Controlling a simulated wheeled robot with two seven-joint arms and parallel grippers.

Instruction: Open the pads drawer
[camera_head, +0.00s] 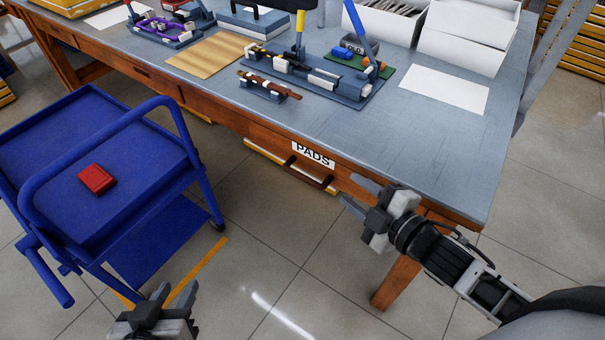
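The pads drawer (333,178) is in the front of the wooden workbench, below the tabletop edge, with a white "PADS" label (313,155). Its dark brown bar handle (307,173) is just below the label. I cannot tell if the drawer is fully closed. My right gripper (356,194) is to the right of the handle, apart from it, with its two fingers spread and nothing between them. My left gripper (177,293) is low at the bottom edge, far from the drawer, between the cart and the bench. Its fingers are spread and empty.
A blue cart (130,200) with a red box (97,179) stands at the left. The bench top (430,145) holds a blue fixture (340,88), a white sheet (444,89) and white bins (462,38). A bench leg (397,283) stands below my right gripper. Floor before the drawer is clear.

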